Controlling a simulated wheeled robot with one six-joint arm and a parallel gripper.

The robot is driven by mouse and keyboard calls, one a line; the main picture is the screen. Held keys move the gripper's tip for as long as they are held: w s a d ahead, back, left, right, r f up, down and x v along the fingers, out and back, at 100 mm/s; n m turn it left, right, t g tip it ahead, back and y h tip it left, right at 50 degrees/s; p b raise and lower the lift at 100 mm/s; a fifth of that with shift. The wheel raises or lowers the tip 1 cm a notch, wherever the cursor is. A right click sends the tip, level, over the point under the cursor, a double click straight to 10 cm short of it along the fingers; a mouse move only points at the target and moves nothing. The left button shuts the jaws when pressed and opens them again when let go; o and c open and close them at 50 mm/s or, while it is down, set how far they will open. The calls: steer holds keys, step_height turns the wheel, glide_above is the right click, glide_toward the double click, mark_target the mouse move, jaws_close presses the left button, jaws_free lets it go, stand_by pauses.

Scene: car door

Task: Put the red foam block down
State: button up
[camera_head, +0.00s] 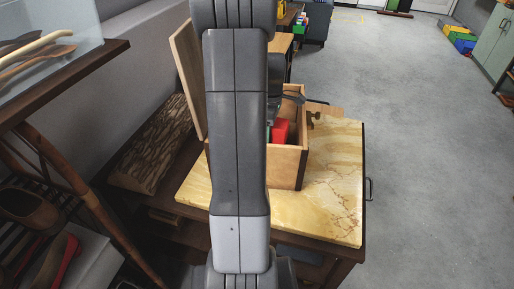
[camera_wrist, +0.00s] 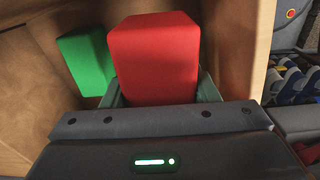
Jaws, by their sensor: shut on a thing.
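The red foam block (camera_wrist: 155,58) is between the fingers of my gripper (camera_wrist: 165,92) in the wrist view, and my gripper is shut on it. In the head view the red block (camera_head: 281,130) shows inside an open wooden box (camera_head: 288,168), partly hidden by my arm. The box wall (camera_wrist: 237,45) stands to the right of the block in the wrist view. A green block (camera_wrist: 86,62) is to the left of the red block inside the box. Whether the red block touches the box floor cannot be told.
The box stands on a yellow marble-topped cabinet (camera_head: 335,205) with bare top at the right and front. The raised wooden lid (camera_head: 187,75) is at the box's left. A shelf (camera_head: 60,80) with a clear case stands at the left. Open floor (camera_head: 420,150) lies to the right.

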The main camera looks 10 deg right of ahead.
steer(key=shift+w+a+f+b, duration=0.1)
steer(key=shift+w+f+b, duration=0.05)
steer(key=shift+f, duration=0.45)
steer(key=shift+w+f+b, duration=0.1)
steer(key=shift+f+b, duration=0.05)
steer(key=shift+f, duration=5.55)
steer(key=o, duration=1)
step_height(320, 180, up, 12)
steer(key=shift+r, duration=0.2)
